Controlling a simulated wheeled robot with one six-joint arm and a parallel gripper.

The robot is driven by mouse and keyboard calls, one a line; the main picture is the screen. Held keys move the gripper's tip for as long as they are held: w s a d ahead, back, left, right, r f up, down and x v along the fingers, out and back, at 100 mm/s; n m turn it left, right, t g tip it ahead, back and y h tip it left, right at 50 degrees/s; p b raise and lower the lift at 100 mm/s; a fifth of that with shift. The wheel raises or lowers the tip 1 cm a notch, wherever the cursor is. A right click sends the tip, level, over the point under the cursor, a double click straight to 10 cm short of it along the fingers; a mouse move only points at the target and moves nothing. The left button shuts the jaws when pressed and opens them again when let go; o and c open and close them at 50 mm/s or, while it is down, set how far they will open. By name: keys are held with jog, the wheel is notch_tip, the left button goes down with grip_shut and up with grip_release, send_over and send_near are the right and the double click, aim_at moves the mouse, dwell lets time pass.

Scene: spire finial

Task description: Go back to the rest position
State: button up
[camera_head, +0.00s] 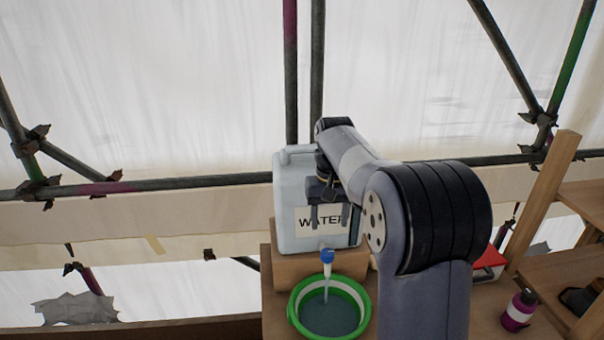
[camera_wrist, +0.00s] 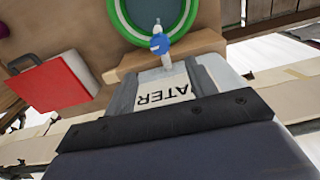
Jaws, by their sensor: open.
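My gripper (camera_head: 329,222) is open and empty. It hangs in front of the white container labelled WATER (camera_head: 290,215), above its blue tap (camera_head: 327,256), and the fingers are apart from the tap. The container stands upright on a wooden block; its label is partly hidden by my gripper. It also shows in the wrist view (camera_wrist: 232,75), with the blue tap (camera_wrist: 160,43) beyond my fingers. A thin stream runs from the tap into a green-rimmed bucket (camera_head: 294,305), which holds water.
A red box (camera_wrist: 55,85) lies beside the container, mostly hidden behind my arm in the head view. A purple bottle (camera_head: 519,311) stands at right near wooden shelves (camera_head: 566,272). Scaffold poles (camera_head: 180,184) cross behind the container.

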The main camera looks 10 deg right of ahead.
aim_at(327, 252)
notch_tip(327, 252, down, 10)
jog(key=shift+f+p, duration=0.1)
jog(key=shift+p, duration=0.4)
